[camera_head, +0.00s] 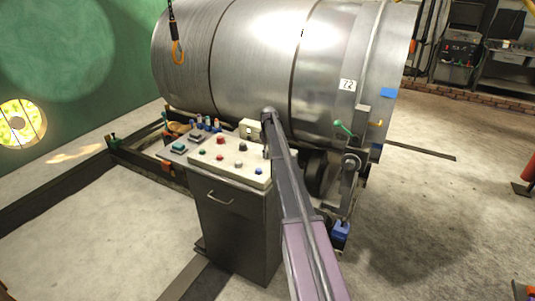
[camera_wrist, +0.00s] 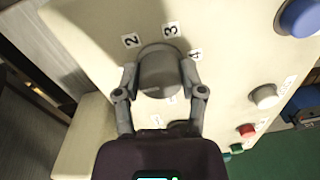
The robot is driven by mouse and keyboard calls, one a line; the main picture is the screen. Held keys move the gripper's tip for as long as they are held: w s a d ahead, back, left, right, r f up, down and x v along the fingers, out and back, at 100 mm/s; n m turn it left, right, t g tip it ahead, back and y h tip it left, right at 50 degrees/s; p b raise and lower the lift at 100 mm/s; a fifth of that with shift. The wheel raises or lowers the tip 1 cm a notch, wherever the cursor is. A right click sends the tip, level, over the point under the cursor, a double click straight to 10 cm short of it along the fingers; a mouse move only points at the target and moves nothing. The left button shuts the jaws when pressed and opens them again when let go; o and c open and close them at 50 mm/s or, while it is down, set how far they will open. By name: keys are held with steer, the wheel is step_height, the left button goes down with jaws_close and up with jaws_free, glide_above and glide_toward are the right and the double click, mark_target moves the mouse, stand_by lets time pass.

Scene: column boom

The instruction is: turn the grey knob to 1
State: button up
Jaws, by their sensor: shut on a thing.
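The grey knob (camera_wrist: 160,78) stands on a cream control panel (camera_wrist: 225,60) in the wrist view. My gripper (camera_wrist: 160,70) is shut on it, with one finger on each side. Number labels 2 (camera_wrist: 130,40), 3 (camera_wrist: 171,30) and 4 (camera_wrist: 195,54) sit around its far side. Small labels on the near side are partly hidden by my gripper and too faint to read surely. I cannot tell which number the knob points at. In the head view the panel (camera_head: 212,163) shows, but my arm covers the knob.
A white knob (camera_wrist: 264,96), a blue button (camera_wrist: 300,18), a red button (camera_wrist: 246,130) and a green one (camera_wrist: 237,148) are close by on the panel. The panel tops a grey cabinet (camera_head: 235,235). A large metal drum (camera_head: 255,60) stands right behind it.

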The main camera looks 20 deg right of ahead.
stand_by(0.3)
steer(key=o, duration=1.1)
steer(key=shift+o, duration=0.2)
steer(key=shift+r, duration=0.1)
